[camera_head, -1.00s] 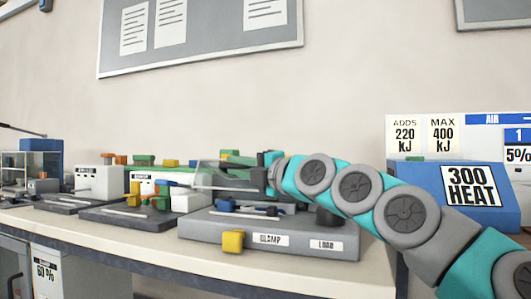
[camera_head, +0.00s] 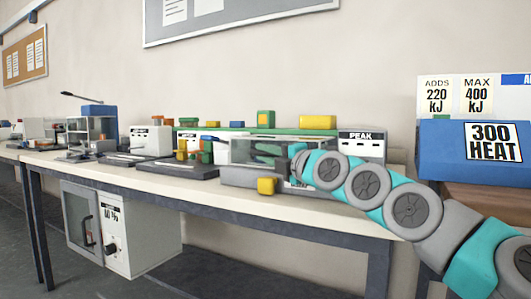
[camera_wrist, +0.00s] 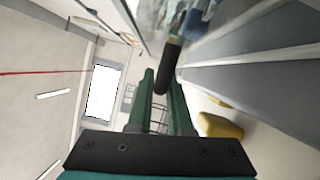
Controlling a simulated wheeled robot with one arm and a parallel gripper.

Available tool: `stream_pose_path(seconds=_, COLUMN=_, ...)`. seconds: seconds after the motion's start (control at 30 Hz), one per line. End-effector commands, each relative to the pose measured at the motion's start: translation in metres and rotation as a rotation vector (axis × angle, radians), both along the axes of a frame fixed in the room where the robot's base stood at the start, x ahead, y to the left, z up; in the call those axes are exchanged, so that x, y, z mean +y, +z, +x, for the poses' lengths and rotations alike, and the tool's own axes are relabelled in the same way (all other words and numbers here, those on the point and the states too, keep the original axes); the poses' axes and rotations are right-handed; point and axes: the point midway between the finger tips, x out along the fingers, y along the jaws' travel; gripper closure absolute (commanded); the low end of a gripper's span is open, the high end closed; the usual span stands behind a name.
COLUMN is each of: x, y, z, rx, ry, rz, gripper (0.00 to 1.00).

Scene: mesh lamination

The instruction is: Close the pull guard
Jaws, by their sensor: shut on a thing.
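The pull guard (camera_head: 242,150) is a clear panel on the grey station in the head view, standing in front of my arm's end. My gripper (camera_head: 268,150) shows blurred through or beside the clear panel. In the wrist view, the green fingers of my gripper (camera_wrist: 163,88) are shut around a dark cylindrical handle (camera_wrist: 172,56). The handle sits at the edge of the clear panel (camera_wrist: 158,18).
Other stations with a white box (camera_head: 150,141) and dark plates (camera_head: 180,170) stand to the left on the white bench (camera_head: 130,185). A blue heater box (camera_head: 450,143) stands at the right. A white cabinet (camera_head: 140,235) is under the bench.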

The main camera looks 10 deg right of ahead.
Motion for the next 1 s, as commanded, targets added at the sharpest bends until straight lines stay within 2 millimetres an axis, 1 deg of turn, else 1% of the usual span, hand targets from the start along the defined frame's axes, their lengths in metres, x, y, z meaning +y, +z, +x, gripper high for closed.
stream_pose_path(seconds=0.03, x=0.001, y=-0.004, z=0.001, rx=0.006, ry=0.002, rz=-0.002, gripper=1.0)
stream_pose_path(seconds=0.27, x=0.001, y=-0.005, z=0.001, rx=0.009, ry=0.004, rz=-0.004, gripper=1.0)
stream_pose_path(seconds=0.3, x=0.001, y=-0.006, z=0.001, rx=0.01, ry=0.003, rz=-0.004, gripper=0.78)
stream_pose_path(seconds=0.37, x=0.001, y=-0.005, z=0.001, rx=0.009, ry=0.003, rz=-0.005, gripper=0.71)
stream_pose_path(seconds=0.77, x=0.0, y=-0.003, z=0.0, rx=0.005, ry=0.002, rz=-0.004, gripper=0.7)
stream_pose_path(seconds=0.87, x=-0.003, y=-0.003, z=-0.004, rx=0.004, ry=0.001, rz=-0.003, gripper=0.7)
stream_pose_path(seconds=1.0, x=-0.012, y=-0.004, z=-0.016, rx=0.004, ry=-0.001, rz=-0.003, gripper=0.7)
